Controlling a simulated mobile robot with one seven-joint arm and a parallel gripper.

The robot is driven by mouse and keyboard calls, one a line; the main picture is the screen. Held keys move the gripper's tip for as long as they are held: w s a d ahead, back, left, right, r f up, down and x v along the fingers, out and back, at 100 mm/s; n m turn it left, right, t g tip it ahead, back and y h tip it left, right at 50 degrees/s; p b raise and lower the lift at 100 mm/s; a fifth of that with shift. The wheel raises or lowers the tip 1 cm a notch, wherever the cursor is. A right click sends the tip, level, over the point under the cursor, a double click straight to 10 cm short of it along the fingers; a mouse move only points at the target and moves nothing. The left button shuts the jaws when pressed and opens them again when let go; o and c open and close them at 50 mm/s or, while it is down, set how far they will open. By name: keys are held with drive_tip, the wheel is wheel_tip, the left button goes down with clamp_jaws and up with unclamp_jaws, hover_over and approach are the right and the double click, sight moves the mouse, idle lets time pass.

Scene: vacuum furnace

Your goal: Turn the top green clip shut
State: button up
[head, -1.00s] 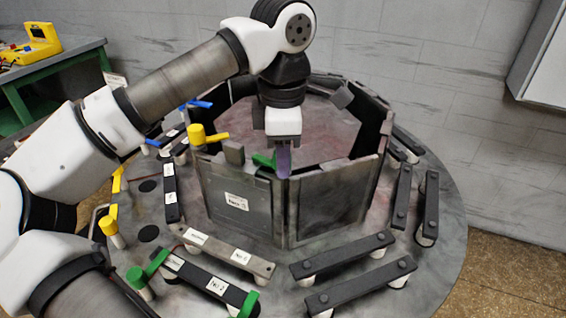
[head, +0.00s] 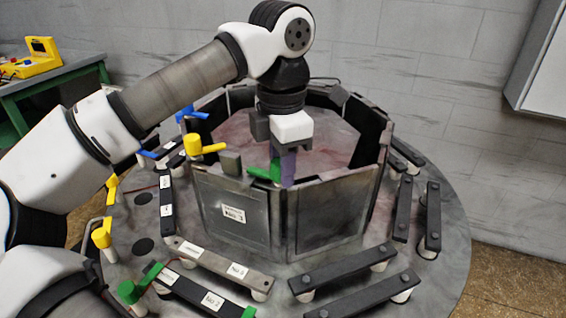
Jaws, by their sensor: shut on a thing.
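The top green clip (head: 265,172) sits at the upper rim of the front furnace panel (head: 232,206), near the corner where two panels meet. My gripper (head: 284,163) points down over this corner and is shut on the green clip. The fingers hide part of the clip, so its exact angle is hard to tell. A lower green clip (head: 130,291) stands at the lower left, and another green piece (head: 250,311) shows at the bottom edge.
A yellow clip (head: 198,145) stands on the rim left of my gripper, and blue clips (head: 190,113) are farther back. Dark bars (head: 344,264) on white posts surround the octagonal chamber on the round table (head: 440,275). A green bench (head: 60,80) is at the back left.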

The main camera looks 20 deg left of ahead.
drive_tip(key=shift+s+a, duration=0.15)
drive_tip(key=o, duration=1)
drive_tip(key=shift+s+a, duration=0.1)
drive_tip(key=shift+c, duration=0.2)
drive_tip(key=shift+r, duration=0.1)
drive_tip(key=shift+r+p, duration=0.6)
drive_tip(key=shift+r, duration=0.05)
wheel_tip(320, 180, up, 12)
drive_tip(key=p, duration=0.9)
drive_tip(key=shift+r, duration=0.1)
